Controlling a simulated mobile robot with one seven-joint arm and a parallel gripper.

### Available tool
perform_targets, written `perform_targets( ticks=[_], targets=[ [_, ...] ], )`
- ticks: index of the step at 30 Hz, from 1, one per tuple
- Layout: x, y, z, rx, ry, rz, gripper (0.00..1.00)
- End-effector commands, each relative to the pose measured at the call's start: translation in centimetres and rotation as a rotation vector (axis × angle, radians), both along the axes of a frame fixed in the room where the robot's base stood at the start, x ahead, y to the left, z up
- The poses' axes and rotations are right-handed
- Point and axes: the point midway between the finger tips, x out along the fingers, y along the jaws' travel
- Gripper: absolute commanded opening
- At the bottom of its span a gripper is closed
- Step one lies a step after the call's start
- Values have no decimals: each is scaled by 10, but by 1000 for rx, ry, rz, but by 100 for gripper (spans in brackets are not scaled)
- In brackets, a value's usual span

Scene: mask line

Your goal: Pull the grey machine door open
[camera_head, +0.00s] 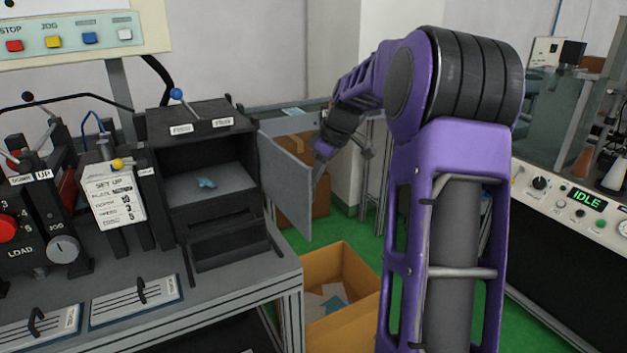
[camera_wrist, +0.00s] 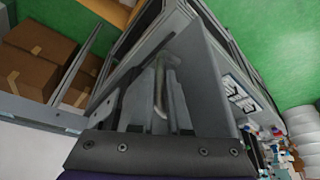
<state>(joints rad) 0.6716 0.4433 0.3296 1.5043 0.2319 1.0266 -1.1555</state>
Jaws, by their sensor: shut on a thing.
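The grey machine door (camera_head: 288,178) is a flat panel standing swung open at the right side of the dark machine box (camera_head: 205,180). In the wrist view the gripper (camera_wrist: 155,110) is shut on a bent metal handle (camera_wrist: 161,85) beside the grey door panel (camera_wrist: 208,75). The fingertips are partly hidden in the head view.
An open cardboard box (camera_head: 340,310) stands on the green floor below the door. A console with an IDLE display (camera_head: 586,199) is at the right. Levers and a set-up sign (camera_head: 113,192) stand on the bench left of the machine. Brown boxes (camera_wrist: 35,60) show in the wrist view.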

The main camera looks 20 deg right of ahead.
Motion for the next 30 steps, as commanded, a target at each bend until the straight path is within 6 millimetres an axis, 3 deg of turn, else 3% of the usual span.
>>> perform_targets(
  ticks=[10, 11, 15, 25, 30],
  targets=[
    [3, 3, 4, 1, -11, 1, 0],
    [3, 3, 4, 1, -11, 1, 19],
    [3, 3, 3, 1, -9, 1, 44],
    [0, 0, 5, 0, -5, 0, 45],
    [-7, -6, 28, -2, -7, 0, 45]
  ],
)
